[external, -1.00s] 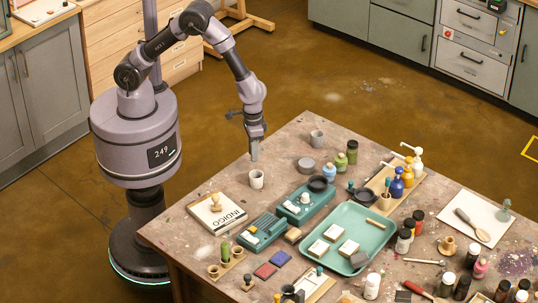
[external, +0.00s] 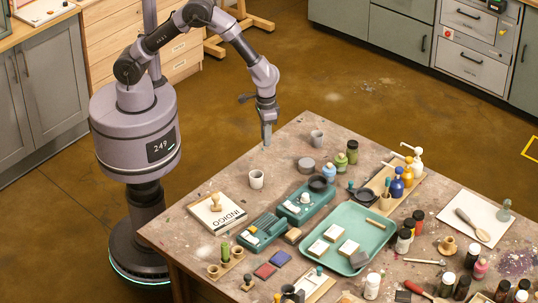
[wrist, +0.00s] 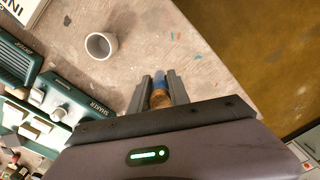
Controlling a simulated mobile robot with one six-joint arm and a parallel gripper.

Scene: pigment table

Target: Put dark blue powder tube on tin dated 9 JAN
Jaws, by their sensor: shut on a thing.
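My gripper (external: 267,138) hangs above the table's far left edge, beyond the small white cup. In the wrist view its two fingers (wrist: 159,94) are closed on a small tube with a dark blue part (wrist: 160,81) and an orange-brown end nearer the camera. The tube is mostly hidden between the fingers. It is too small to make out in the external view. I cannot read the date 9 JAN on anything. A grey round tin-like object (external: 306,165) stands on the table, but I cannot tell whether it is the tin.
A white cup (external: 256,179) also shows in the wrist view (wrist: 101,46). A grey cup (external: 317,138) stands near the far corner. Green devices (external: 305,204), a teal tray (external: 372,224) and several bottles crowd the middle. Table around the gripper is clear.

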